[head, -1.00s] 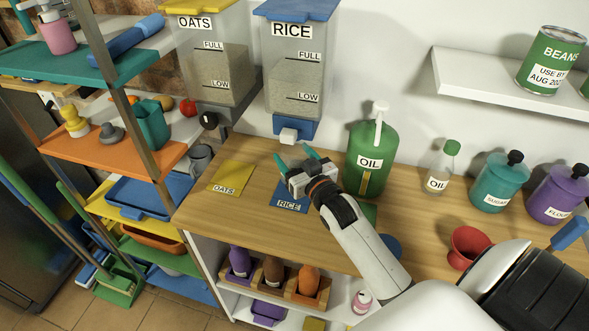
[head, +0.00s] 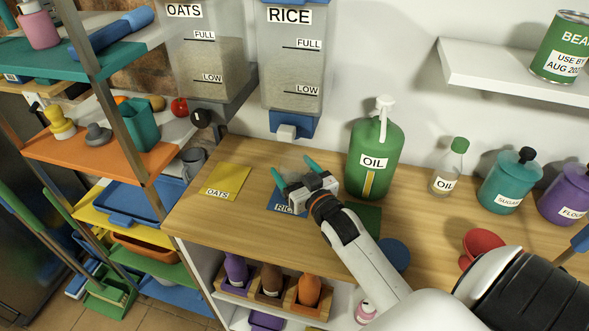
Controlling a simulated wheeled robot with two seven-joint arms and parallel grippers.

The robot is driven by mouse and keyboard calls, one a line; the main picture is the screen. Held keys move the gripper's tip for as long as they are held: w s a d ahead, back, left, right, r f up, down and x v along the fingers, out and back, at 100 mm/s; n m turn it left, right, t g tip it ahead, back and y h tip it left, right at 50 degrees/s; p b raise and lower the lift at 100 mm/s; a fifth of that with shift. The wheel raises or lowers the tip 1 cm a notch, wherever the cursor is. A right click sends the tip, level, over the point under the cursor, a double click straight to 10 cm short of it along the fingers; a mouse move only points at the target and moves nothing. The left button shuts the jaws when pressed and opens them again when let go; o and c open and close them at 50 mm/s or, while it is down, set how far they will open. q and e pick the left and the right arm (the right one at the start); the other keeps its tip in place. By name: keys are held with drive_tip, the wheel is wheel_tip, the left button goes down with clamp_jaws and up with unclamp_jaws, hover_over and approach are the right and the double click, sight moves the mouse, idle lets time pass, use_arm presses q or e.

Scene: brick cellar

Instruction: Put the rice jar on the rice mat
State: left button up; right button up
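The blue rice mat (head: 274,203), lettered RICE, lies on the wooden counter below the rice dispenser. My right gripper (head: 295,171) is over the mat's far side and hides much of it. Its two teal fingertips are spread apart and point toward the wall. A faint greyish patch shows between them; I cannot tell whether it is a clear jar or shadow. No jar labelled rice can be made out. My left gripper is not in view.
The rice dispenser (head: 293,75) hangs above with its white-tipped spout. A yellow oats mat (head: 226,180) lies left. A green oil jug (head: 374,150), small oil bottle (head: 449,170), teal sugar jar (head: 510,182) and red funnel (head: 482,245) stand right.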

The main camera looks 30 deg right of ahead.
drive_tip(key=shift+o, duration=1)
drive_tip(key=shift+r, duration=0.3)
drive_tip(key=s, duration=0.3)
drive_tip(key=s+b, duration=0.1)
drive_tip(key=s, duration=0.6)
drive_tip(key=shift+s+a+f, duration=0.2)
drive_tip(key=shift+s+a, duration=0.15)
drive_tip(key=shift+a, duration=0.05)
drive_tip(key=shift+s+r, duration=0.1)
drive_tip(key=shift+s, duration=0.55)
drive_tip(key=shift+a, duration=0.1)
